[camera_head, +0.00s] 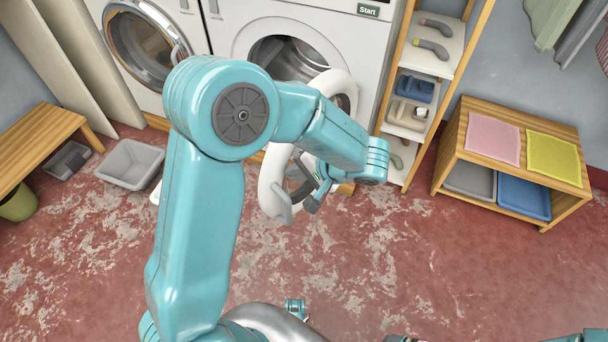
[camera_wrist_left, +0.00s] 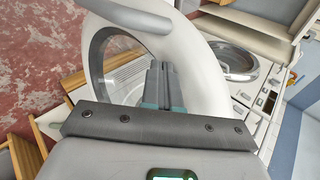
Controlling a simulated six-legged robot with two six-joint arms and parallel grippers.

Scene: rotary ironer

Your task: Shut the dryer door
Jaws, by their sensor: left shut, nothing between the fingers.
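The white dryer (camera_head: 375,40), with a Start label, stands at the top of the head view, its round drum opening (camera_head: 285,58) showing. Its white ring-shaped door (camera_head: 272,185) stands swung open toward me. My left arm hides the door's middle. A grey handle (camera_head: 282,207) is on its near edge. In the left wrist view the door (camera_wrist_left: 207,85) fills the middle, with the handle (camera_wrist_left: 130,14) at the top. My left gripper (camera_head: 312,196) is shut and empty beside the door; its fingers (camera_wrist_left: 162,85) overlap the ring's glass. I cannot tell whether they touch.
A second machine with a round, closed-looking door (camera_head: 143,45) stands left of the dryer. A narrow shelf (camera_head: 405,133) stands close on the dryer's right. A wooden cabinet (camera_head: 455,150) is farther right. A grey basin (camera_head: 130,163) sits on the red floor. The floor in front is mostly clear.

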